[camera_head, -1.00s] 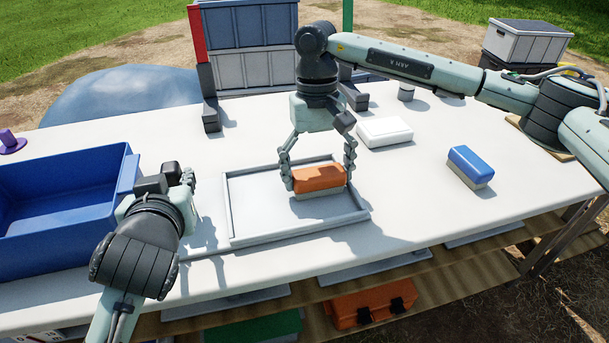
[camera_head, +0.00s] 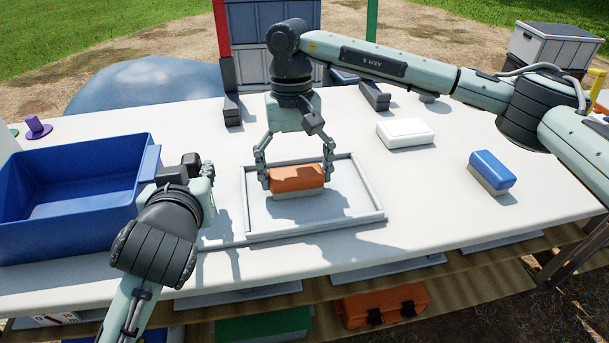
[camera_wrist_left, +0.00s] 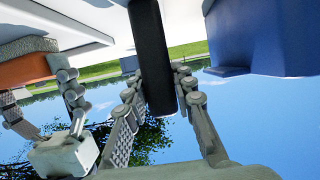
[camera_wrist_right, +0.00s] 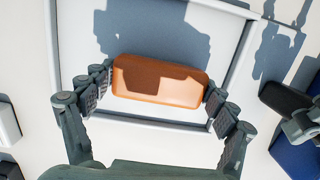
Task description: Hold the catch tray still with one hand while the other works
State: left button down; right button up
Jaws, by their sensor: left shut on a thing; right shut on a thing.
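The catch tray (camera_head: 316,229) is a shallow pale tray lying flat on the white table. My right gripper (camera_head: 296,176) is shut on an orange block brush (camera_head: 297,177) with a grey underside, over the left half of the tray. I cannot tell if its underside touches the tray floor. The brush also shows between the fingers in the right wrist view (camera_wrist_right: 160,80). My left gripper (camera_head: 203,172) is left of the tray, beside the blue bin.
The blue bin (camera_head: 120,215) stands at the left, close to my left gripper. A white block (camera_head: 405,133) and a blue brush (camera_head: 491,170) lie to the right. A grey panelled crate (camera_head: 262,50) stands behind. The table right of the tray is mostly clear.

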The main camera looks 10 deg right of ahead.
jog(key=shift+s+d, duration=0.1)
jog(key=shift+d, duration=3.6)
jog(key=shift+a, duration=3.85)
notch_tip(320, 180, up, 2)
jog(key=shift+d+r, duration=0.1)
jog(key=shift+r, duration=3)
pick_arm(q)
jog(key=c, duration=1.2)
grip_release()
